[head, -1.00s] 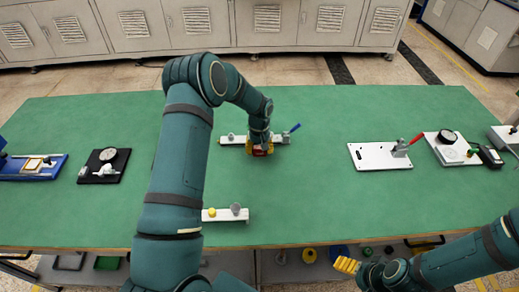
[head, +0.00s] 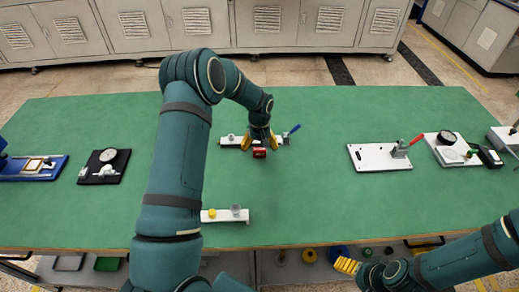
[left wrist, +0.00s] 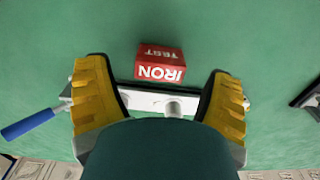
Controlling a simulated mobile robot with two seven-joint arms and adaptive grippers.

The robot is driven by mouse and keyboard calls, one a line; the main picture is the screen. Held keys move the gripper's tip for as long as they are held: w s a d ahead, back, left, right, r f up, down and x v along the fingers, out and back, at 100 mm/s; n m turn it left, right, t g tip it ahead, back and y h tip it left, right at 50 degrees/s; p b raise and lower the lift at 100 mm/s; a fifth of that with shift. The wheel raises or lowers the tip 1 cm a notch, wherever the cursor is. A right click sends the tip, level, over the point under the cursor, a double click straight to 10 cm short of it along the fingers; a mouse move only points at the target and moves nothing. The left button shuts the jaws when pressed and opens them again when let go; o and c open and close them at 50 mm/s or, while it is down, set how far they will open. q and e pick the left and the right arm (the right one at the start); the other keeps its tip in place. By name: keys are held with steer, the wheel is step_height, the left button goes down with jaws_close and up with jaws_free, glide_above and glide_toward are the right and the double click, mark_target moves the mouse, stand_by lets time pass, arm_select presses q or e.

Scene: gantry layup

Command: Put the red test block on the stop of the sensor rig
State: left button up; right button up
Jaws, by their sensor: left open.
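The red test block (head: 260,153) lies at the near side of a white rail (head: 230,140) with a blue-handled clamp. In the left wrist view the block (left wrist: 160,68) shows upside-down white lettering and is beyond the fingertips, against the rail's edge (left wrist: 140,98). I cannot tell whether it touches the rail. A white strip (head: 225,219) with a yellow knob and a grey cylinder lies near the front. I cannot tell which fixture is the sensor rig. My right gripper (head: 347,265) is at the front edge.
A white plate (head: 375,161) with a red-handled clamp and a dial gauge fixture (head: 447,137) stand at the right. The green table (head: 310,200) is clear at centre right.

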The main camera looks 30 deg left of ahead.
mark_target(260, 149)
arm_select(q)
step_height(260, 149, up, 9)
steer(key=shift+r+p, duration=0.2)
steer(key=shift+p, duration=0.15)
steer(key=shift+o, duration=0.6)
steer(key=shift+r, duration=0.3)
step_height(260, 149, down, 12)
steer(key=shift+w+a+r+b, duration=0.1)
steer(key=shift+b, duration=1.05)
steer(key=shift+c, duration=0.3)
steer(key=c, duration=1.3)
